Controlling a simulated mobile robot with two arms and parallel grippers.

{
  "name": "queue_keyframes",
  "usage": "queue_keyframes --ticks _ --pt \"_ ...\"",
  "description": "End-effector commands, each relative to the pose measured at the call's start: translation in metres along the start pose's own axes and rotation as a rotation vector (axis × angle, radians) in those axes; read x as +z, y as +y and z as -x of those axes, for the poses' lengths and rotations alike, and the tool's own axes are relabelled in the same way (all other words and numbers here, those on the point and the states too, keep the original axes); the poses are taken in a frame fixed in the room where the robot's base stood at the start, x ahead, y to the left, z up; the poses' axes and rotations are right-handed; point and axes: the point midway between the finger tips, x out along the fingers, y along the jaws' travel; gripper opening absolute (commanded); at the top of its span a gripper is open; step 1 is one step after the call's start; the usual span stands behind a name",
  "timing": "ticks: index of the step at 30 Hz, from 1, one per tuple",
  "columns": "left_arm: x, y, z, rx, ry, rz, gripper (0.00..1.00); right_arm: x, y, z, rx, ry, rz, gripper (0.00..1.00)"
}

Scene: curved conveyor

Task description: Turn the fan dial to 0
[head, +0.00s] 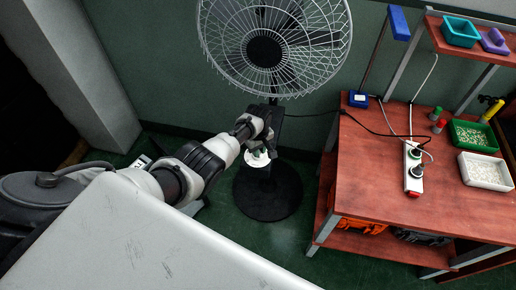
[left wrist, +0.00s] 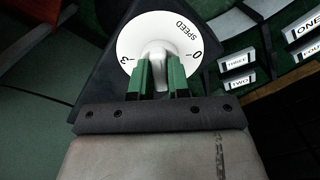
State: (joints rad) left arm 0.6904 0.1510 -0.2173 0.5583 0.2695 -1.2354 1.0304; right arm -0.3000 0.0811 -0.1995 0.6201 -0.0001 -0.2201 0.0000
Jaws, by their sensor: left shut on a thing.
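The fan (head: 272,45) stands on a round black base (head: 268,192), with a white dial (head: 257,160) low on its post. In the left wrist view the dial (left wrist: 140,38) is a white disc marked SPEED, with a 3 at the left and a 0 at the right. My left gripper (left wrist: 157,68) has its green fingers on both sides of the dial's white knob (left wrist: 157,52) and is shut on it. In the head view my left gripper (head: 259,148) hides part of the dial. Which mark the knob points to is hard to tell. My right gripper is not in view.
A red-brown workbench (head: 375,165) stands at the right, with a power strip (head: 413,168), a green bin (head: 473,135) and a white bin (head: 486,171) on it. A pale surface (head: 150,245) fills the lower left. Labels such as ONE (left wrist: 303,30) show at the right in the left wrist view.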

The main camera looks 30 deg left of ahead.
Motion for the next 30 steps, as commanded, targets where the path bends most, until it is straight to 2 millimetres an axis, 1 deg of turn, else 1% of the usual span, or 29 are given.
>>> queue_keyframes --ticks 12,13,15,18,26,29,30 --pt "-0.002 0.001 0.002 0.005 0.005 0.011 0.0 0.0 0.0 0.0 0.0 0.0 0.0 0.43" --pt "-0.002 0.001 0.002 0.005 0.005 0.011 0.18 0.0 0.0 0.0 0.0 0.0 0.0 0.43" --pt "-0.002 0.001 0.002 0.004 0.005 0.011 0.29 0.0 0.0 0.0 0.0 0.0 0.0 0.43" --pt "-0.002 0.001 0.002 0.003 0.004 0.01 0.43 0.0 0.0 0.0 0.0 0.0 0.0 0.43" --pt "-0.001 0.001 0.002 0.002 0.002 0.008 0.43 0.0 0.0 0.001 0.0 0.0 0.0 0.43" --pt "-0.001 0.0 0.008 0.002 0.002 0.008 0.43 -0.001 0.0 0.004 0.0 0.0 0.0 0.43" --pt "-0.001 0.001 0.013 0.002 0.002 0.008 0.43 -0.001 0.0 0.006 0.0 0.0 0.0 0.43"
